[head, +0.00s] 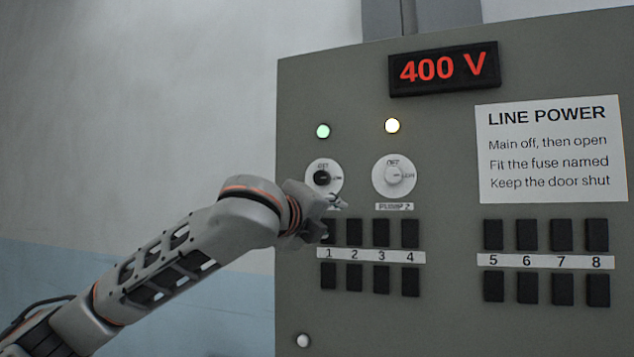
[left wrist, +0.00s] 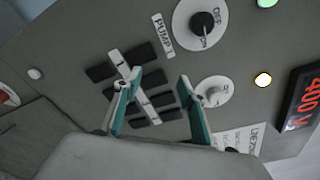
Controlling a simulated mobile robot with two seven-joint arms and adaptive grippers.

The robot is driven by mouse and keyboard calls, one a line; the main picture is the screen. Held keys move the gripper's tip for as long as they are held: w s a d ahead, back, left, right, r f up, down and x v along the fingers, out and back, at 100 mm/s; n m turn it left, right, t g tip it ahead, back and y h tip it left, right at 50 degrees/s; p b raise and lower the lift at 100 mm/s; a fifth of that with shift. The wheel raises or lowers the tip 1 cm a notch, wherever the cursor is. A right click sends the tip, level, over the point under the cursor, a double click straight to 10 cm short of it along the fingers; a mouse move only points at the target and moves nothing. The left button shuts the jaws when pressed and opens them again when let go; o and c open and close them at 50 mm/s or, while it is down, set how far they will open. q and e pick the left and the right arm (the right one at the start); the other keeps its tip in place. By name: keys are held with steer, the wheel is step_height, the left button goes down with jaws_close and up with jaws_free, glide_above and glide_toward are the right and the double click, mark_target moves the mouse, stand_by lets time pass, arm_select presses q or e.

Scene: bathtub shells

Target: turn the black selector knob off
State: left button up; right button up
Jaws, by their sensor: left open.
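The black selector knob (head: 321,178) sits on a round white dial on the grey panel, under a lit green lamp (head: 323,131). It also shows in the left wrist view (left wrist: 202,22), where its pale mark appears to point to ON. A pale knob (head: 394,176) on a similar dial is to its right, under a lit yellow lamp (head: 392,126). My left gripper (head: 337,203) is just below and right of the black knob, apart from it. In the left wrist view its teal fingers (left wrist: 160,79) are spread and empty. My right gripper is out of view.
Rows of black fuse blocks (head: 381,234) with number strips lie below the knobs. A PUMP 1 label (left wrist: 163,35) is beside the black knob's dial. A red 400 V display (head: 444,68) and a white notice (head: 550,150) are at upper right. Bare wall is left.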

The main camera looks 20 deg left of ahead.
arm_select(q)
steer(key=y, duration=0.1)
glide_toward(320, 177)
steer(key=shift+t, duration=0.4)
steer(key=w, duration=0.2)
steer(key=w+p, duration=0.1)
steer(key=w, duration=0.1)
steer(key=w+p, duration=0.1)
steer(key=w, duration=0.1)
steer(key=shift+w+f, duration=0.35)
steer(key=shift+w, duration=0.8)
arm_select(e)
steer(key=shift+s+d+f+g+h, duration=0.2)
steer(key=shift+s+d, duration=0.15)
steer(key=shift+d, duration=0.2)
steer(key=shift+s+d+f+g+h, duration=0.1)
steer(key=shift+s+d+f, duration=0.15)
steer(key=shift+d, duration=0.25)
arm_select(q)
steer(key=shift+c, duration=0.4)
steer(key=c, duration=1)
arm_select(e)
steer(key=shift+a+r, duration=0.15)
